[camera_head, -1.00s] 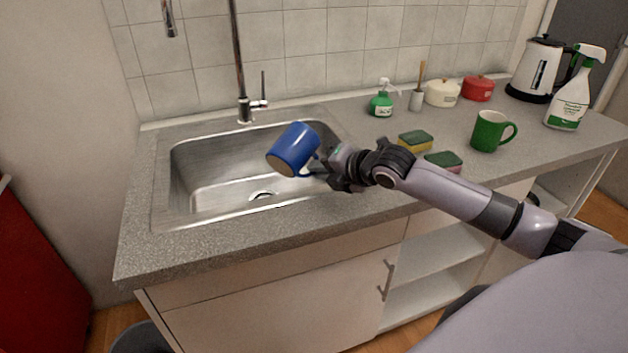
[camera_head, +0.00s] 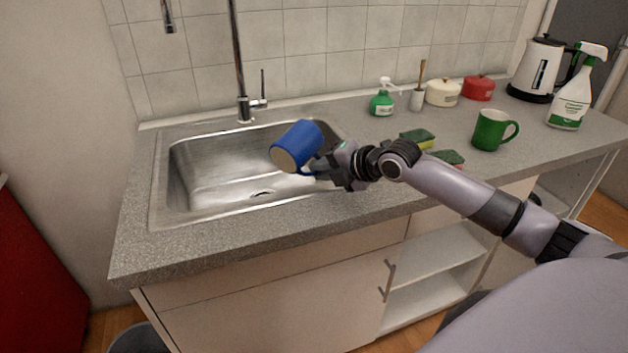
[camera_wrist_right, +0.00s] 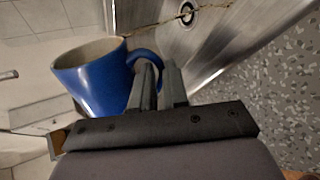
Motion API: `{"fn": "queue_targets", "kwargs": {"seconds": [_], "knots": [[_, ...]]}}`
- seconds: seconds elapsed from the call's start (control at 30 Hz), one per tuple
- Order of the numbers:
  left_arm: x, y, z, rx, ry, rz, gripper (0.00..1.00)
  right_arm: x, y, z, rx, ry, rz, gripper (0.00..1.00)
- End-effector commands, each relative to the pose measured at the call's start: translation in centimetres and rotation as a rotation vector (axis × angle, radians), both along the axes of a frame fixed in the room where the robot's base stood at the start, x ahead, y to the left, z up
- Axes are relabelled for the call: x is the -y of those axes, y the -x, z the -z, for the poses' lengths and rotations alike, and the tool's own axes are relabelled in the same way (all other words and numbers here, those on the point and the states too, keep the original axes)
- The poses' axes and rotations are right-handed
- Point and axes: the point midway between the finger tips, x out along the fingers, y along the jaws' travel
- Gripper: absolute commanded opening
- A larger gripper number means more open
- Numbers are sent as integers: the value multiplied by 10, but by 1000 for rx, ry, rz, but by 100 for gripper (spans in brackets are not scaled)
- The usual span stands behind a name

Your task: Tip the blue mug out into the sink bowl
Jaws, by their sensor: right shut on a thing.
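The blue mug (camera_head: 297,147) is held over the right part of the steel sink bowl (camera_head: 215,180). My left gripper is not in view.
The tall tap (camera_head: 240,70) stands behind the bowl. Two sponges (camera_head: 417,138) and a green mug (camera_head: 493,130) are on the counter to the right. A soap bottle (camera_head: 382,102), pots, a kettle (camera_head: 537,70) and a spray bottle (camera_head: 571,100) stand farther back.

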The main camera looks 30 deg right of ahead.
Motion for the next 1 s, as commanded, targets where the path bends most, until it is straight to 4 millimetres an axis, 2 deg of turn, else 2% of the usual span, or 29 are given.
{"fn": "queue_targets", "kwargs": {"seconds": [1.0], "knots": [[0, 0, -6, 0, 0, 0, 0, -4, 2, -6, -39, -108, 0, 0]]}}
